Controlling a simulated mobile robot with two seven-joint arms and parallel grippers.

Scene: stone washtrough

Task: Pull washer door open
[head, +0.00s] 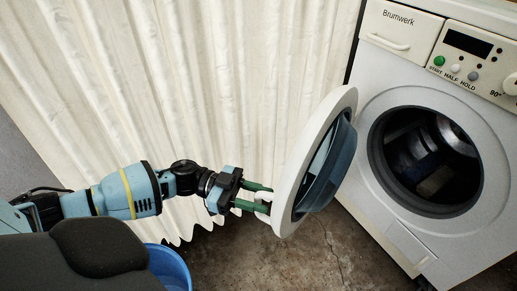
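The washer (445,235) is white and stands at the right. Its round door (345,100) is swung wide open to the left, with a white rim and a blue-grey inner bowl. The dark drum opening (378,150) is in plain view. My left gripper (264,199) has green fingers and reaches in from the left. Its fingertips are at the door's left edge, one on each side of the small white door handle (263,203), and appear shut on it. The fingers partly hide the handle. My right gripper is not in view.
A pleated cream curtain (220,80) hangs behind the door and my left arm. A blue tub (172,268) stands on the floor at the lower left, partly hidden. The stone floor (300,262) below the door is clear. Dark items lie inside the drum.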

